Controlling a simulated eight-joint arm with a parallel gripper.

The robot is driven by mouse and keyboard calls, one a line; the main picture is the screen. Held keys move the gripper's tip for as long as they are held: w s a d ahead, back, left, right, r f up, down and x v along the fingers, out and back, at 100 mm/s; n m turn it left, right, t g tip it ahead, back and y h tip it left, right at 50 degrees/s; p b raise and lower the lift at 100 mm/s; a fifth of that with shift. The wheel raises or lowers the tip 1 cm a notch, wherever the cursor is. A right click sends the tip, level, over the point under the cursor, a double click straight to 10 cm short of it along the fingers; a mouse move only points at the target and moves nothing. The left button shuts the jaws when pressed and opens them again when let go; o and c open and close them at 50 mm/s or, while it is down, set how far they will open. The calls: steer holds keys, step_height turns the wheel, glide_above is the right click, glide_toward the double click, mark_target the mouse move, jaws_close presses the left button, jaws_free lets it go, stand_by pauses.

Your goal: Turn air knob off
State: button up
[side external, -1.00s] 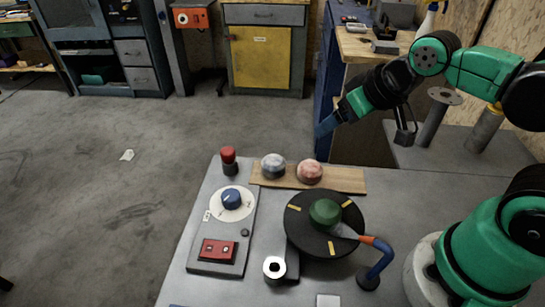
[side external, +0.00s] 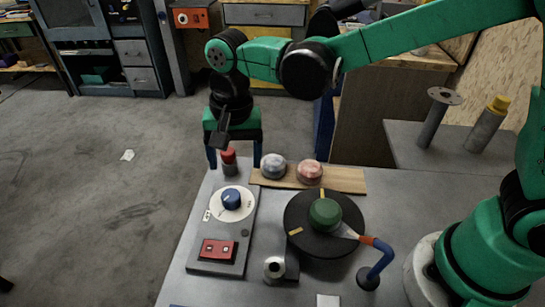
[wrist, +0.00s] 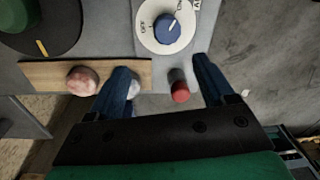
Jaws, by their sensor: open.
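The blue air knob (side external: 231,199) sits on a round white dial (side external: 244,212) on a grey control plate, left on the table. In the wrist view the knob (wrist: 167,29) is at the top, with OFF printed to its left and ON to its upper right. Its white mark points up and right, toward ON. My gripper (side external: 235,158) is open and empty, fingers pointing down, at the table's far left edge, behind the knob. In the wrist view its blue fingers (wrist: 161,70) are spread wide, with the knob beyond their tips.
A red-topped post (side external: 229,157) stands close by my fingers, partly hidden by the arm. A wooden strip (side external: 342,180) holds a white and a red dome. A black disc (side external: 300,214) with a green knob, a red two-button box (side external: 218,251) and a blue-orange bent handle (side external: 380,262) stand nearby.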

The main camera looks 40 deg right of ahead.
mark_target(230, 194)
steer(key=shift+a+f+m+g, duration=0.3)
steer(key=shift+a+f, duration=0.45)
steer(key=shift+a, duration=0.1)
steer(key=shift+f, duration=2.85)
jaws_close()
